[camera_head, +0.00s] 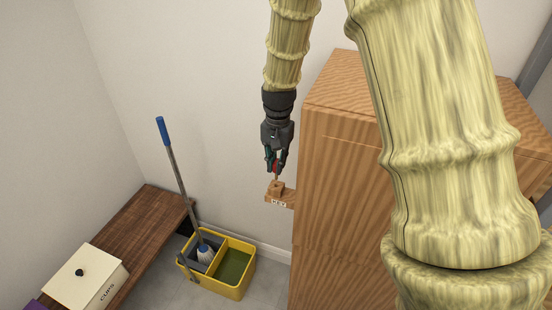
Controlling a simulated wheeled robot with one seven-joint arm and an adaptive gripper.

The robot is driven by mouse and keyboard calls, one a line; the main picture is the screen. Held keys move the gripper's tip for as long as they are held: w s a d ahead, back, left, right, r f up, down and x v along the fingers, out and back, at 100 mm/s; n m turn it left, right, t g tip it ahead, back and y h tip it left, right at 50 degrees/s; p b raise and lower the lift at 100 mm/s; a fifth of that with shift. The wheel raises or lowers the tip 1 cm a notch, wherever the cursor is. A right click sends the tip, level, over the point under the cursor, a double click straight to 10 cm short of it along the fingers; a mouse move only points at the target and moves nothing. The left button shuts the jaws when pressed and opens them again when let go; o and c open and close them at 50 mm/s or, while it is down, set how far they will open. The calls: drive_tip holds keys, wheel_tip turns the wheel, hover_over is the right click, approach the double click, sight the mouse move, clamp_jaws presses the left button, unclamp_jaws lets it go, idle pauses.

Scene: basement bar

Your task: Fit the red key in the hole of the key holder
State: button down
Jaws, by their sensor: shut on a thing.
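My gripper (275,162) points down in front of the wall, left of the wooden cabinet. It is shut on the red key (276,157), of which only a little red shows between the fingers. The key holder (277,197) is a small wooden piece with a raised block and a white label, at the cabinet's left side. The key's lower end is right above or at the holder's block. I cannot tell whether it is in the hole, which is hidden at this size.
A tall wooden cabinet (335,200) stands right of the gripper, partly behind my arm. Below left are a yellow mop bucket (236,291) with a blue-handled mop (176,170), a dark wooden bench (145,225) and a cream box (85,280). The wall left of the gripper is clear.

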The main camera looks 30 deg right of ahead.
sight(276, 176)
drive_tip(key=shift+f+b, duration=0.65)
drive_tip(key=shift+f, duration=2.15)
drive_tip(key=c, duration=1.4)
unclamp_jaws()
drive_tip(key=shift+o, duration=0.2)
wheel_tip(276, 176, up, 12)
drive_tip(key=shift+d, duration=0.15)
